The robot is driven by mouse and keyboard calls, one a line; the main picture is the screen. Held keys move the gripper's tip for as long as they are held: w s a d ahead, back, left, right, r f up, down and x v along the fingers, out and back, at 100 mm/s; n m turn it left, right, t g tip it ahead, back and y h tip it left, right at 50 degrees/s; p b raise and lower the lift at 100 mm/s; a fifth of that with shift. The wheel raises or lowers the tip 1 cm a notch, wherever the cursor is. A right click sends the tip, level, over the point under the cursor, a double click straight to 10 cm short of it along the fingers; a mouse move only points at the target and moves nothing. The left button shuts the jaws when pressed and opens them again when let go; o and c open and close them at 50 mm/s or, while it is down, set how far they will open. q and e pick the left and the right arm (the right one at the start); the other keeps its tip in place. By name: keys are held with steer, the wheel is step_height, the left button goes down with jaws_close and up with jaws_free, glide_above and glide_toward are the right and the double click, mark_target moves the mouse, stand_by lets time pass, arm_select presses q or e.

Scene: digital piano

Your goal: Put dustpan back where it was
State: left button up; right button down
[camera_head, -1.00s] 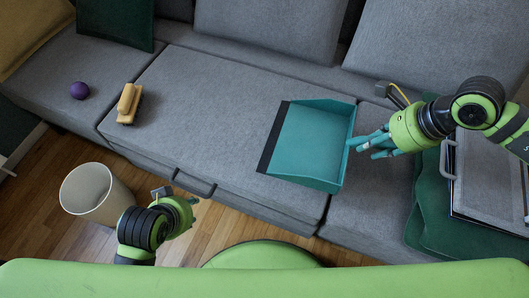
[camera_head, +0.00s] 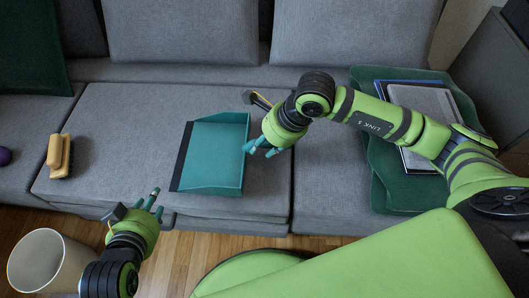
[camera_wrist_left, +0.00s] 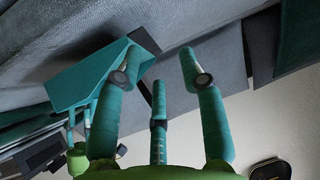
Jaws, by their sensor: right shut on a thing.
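The teal dustpan (camera_head: 218,150) with a dark front lip is over the grey sofa seat, its open edge facing left. I cannot tell whether it touches the seat. My right gripper (camera_head: 258,148) is shut on the dustpan at its right side; its fingers hide the grip point. The dustpan also shows in the left wrist view (camera_wrist_left: 85,78), at the upper left. My left gripper (camera_head: 152,202) is in front of the sofa, below and left of the dustpan, with its fingers spread and empty. Those fingers also show apart in the left wrist view (camera_wrist_left: 160,78).
A brush with a tan body (camera_head: 56,152) lies on the seat at left, near a purple ball (camera_head: 4,156). A beige bin (camera_head: 42,262) stands on the wooden floor. The seat between brush and dustpan is clear.

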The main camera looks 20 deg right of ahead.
step_height(320, 180, down, 4)
steer(key=shift+r+b, duration=0.1)
steer(key=shift+b, duration=0.45)
steer(key=c, duration=0.9)
jaws_free()
arm_select(q)
steer(key=w+d+r+t+h, duration=0.1)
steer(key=w+d+r+t, duration=0.1)
steer(key=r, duration=0.3)
steer(key=shift+w+d+r+t, duration=0.2)
steer(key=shift+w+r+t, duration=0.1)
steer(key=shift+w+t, duration=0.45)
steer(key=shift+s, duration=0.1)
